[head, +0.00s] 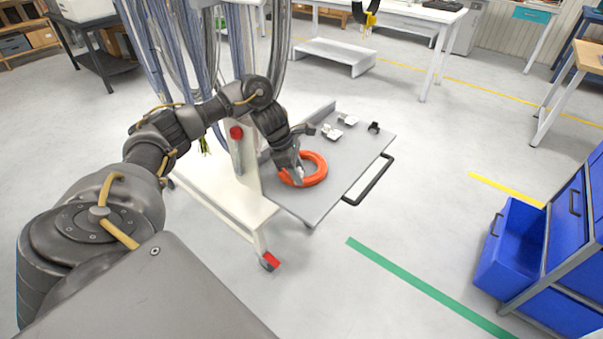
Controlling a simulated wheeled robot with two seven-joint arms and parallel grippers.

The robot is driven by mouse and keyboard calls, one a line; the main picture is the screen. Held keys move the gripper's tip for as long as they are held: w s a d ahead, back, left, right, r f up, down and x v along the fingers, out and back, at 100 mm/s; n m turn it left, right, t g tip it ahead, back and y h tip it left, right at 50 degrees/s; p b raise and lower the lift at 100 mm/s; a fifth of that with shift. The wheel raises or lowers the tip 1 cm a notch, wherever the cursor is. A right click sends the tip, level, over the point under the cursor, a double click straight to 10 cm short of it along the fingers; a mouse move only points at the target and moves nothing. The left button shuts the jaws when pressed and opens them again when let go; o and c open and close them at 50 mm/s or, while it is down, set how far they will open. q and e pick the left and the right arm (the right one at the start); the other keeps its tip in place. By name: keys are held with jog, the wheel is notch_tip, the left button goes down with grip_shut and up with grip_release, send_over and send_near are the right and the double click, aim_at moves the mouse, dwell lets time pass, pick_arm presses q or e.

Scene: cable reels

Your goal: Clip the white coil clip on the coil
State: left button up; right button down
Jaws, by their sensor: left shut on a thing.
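An orange coil (317,178) lies flat on the grey shelf (316,208) of a cart. My left gripper (298,174) points down at the coil's left side. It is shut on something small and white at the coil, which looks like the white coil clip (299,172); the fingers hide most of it. I cannot tell whether the clip is around the coil or only beside it. Two more white clips (331,132) (347,119) and a black clip (374,127) lie on the far part of the shelf. My right gripper is not in view.
The white cart (215,190) carries hanging blue-grey cables (190,50) behind my left arm. A black handle (371,180) sticks out from the shelf's right edge. Blue bins (512,245) stand at the right. The floor with the green line (425,288) is clear.

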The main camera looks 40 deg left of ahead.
pick_arm(q)
jog(key=shift+f+b, duration=0.5)
jog(key=shift+f, duration=0.1)
dwell(0.3)
jog(key=shift+f, duration=0.2)
jog(key=shift+s, duration=0.1)
dwell(0.4)
jog(key=o, duration=1)
jog(key=shift+o, duration=0.4)
jog(key=shift+o, duration=1.2)
